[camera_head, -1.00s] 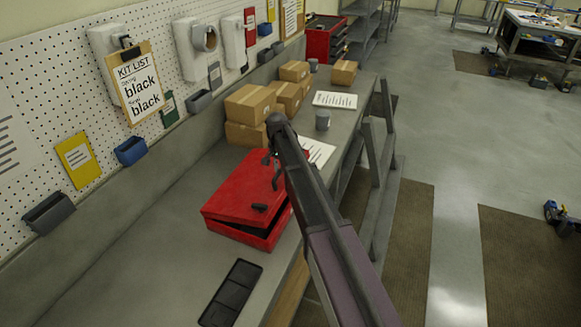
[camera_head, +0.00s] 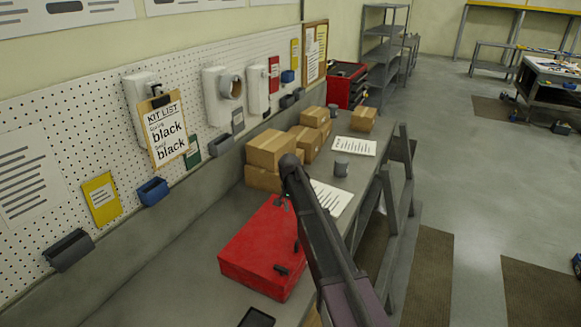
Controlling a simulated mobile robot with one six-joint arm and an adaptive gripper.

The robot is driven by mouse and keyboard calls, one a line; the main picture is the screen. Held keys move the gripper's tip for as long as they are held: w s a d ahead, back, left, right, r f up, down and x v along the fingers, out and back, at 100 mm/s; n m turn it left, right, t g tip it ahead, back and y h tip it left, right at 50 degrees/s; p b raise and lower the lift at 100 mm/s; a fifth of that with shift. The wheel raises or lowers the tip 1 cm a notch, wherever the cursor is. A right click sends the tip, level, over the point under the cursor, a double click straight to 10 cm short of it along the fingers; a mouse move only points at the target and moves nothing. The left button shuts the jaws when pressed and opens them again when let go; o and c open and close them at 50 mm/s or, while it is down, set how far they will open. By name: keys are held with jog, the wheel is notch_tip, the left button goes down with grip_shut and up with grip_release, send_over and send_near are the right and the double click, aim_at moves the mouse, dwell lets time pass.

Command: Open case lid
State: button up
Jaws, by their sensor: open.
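The red case (camera_head: 258,245) lies on the grey workbench, left of my arm. Its lid looks down, with no dark gap visible along the near side. A small dark latch (camera_head: 282,270) shows at its right-hand edge, with another dark piece further back beside my arm. My gripper (camera_head: 286,201) is at the far right corner of the case, mostly hidden by my own arm. It is open, and I cannot tell whether it touches the lid. The case's far right part is hidden behind the arm.
A black tray (camera_head: 256,318) is cut off at the bottom edge. A pegboard with bins and a kit-list clipboard (camera_head: 166,130) runs along the left.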

jog(key=s+d+f+n+b, duration=0.1)
jog(key=s+d+f+b, duration=0.3)
jog(key=s, duration=0.6)
jog(key=s+d+f+n+b, duration=0.2)
jog(key=s+d+f+b, duration=0.3)
jog(key=s, duration=0.5)
jog(key=s+d+f+n+b, duration=0.2)
jog(key=s+d+f+b, duration=0.3)
jog(key=s, duration=0.5)
jog(key=shift+s+d+f+y, duration=0.25)
jog(key=shift+d+y, duration=0.15)
jog(key=shift+d, duration=0.65)
jog(key=shift+r, duration=0.1)
jog(key=w+a+r+m+y+p, duration=0.1)
jog(key=w+a+r+m+p, duration=0.1)
jog(key=w+a+r+p, duration=0.3)
jog(key=w+a+r+m+t+y+p, duration=0.1)
jog(key=w+a+r+m+p, duration=0.2)
jog(key=w+r+p, duration=1.1)
jog(key=w+a, duration=0.1)
jog(key=w, duration=0.6)
jog(key=shift+w+a+r, duration=0.15)
jog(key=shift+a+r, duration=0.1)
jog(key=shift+a, duration=0.15)
jog(key=shift+f, duration=0.15)
